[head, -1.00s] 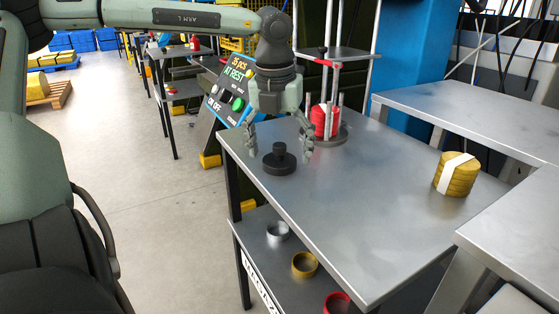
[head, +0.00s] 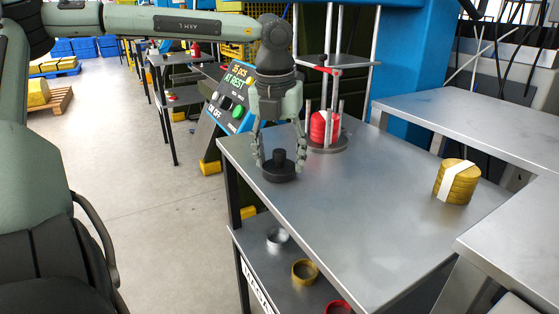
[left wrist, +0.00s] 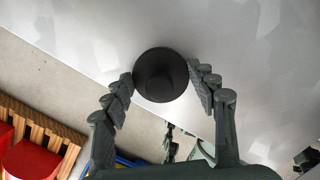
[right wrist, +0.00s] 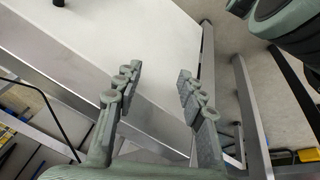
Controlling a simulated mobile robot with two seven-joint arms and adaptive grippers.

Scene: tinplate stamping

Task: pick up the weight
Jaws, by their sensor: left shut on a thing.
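The weight (head: 279,168) is a black disc with a narrower knob on top. It stands upright on the metal table near its back left edge. My left gripper (head: 281,160) points down over it, with its fingers shut on the weight from both sides. In the left wrist view the round weight (left wrist: 160,75) lies between the two fingertips (left wrist: 162,82). My right gripper (right wrist: 157,78) shows only in the right wrist view; its fingers are apart with nothing between them.
The metal table (head: 350,220) is clear in its middle. A stack of yellow discs with a white band (head: 457,183) stands at the right. Red discs (head: 324,127) sit among upright rods behind the weight. Rings, one of them gold (head: 305,271), lie on the lower shelf. A control panel (head: 232,97) stands behind.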

